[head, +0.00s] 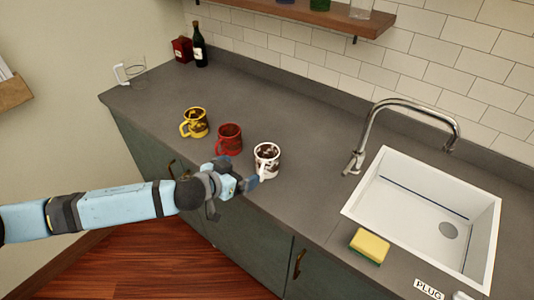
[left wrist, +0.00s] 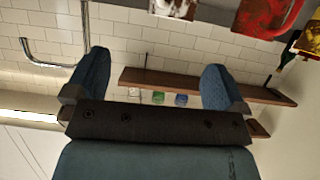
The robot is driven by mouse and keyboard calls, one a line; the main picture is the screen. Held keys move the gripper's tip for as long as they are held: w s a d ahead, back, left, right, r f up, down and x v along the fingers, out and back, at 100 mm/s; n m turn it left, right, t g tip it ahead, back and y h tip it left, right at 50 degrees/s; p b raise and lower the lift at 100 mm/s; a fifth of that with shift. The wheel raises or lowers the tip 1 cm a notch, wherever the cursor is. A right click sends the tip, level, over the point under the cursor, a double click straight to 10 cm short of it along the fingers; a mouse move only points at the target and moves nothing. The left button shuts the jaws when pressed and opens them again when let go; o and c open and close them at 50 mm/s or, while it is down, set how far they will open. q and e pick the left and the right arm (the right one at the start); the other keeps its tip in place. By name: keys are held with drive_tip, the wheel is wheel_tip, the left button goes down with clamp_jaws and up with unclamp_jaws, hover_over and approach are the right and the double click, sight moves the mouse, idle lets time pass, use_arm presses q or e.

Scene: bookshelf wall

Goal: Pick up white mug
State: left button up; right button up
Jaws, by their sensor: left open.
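The white mug (head: 266,161), with dark brown patches, stands upright on the grey counter (head: 310,165), the rightmost of three mugs. Its handle points towards the front edge. My left gripper (head: 247,184) is at the counter's front edge, just in front of and left of the mug in the head view, close to its handle. Whether it touches the handle cannot be told. In the left wrist view, the fingers of my left gripper (left wrist: 155,75) are spread apart with nothing between them. The white mug (left wrist: 175,8) is cut off at the top there. My right gripper is not in view.
A red mug (head: 229,139) stands close left of the white one, and a yellow mug (head: 194,122) further left. A sink (head: 425,215) with a tall faucet (head: 405,106) and a sponge (head: 369,246) are on the right. A dark bottle (head: 199,48) stands at the back.

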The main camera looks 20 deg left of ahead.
use_arm(q)
drive_tip(key=w+a+r, duration=0.1)
drive_tip(key=w, duration=0.1)
drive_tip(key=p, duration=0.2)
approach(274, 149)
drive_tip(key=x, duration=0.3)
drive_tip(key=shift+w+d+f+p, duration=0.1)
drive_tip(key=shift+w+f+p, duration=0.15)
drive_tip(key=shift+p, duration=0.15)
drive_tip(key=shift+w+f, duration=0.2)
drive_tip(key=shift+c, duration=0.7)
drive_tip(key=shift+r, duration=0.1)
drive_tip(key=c, duration=1.2)
drive_tip(key=shift+o, duration=0.2)
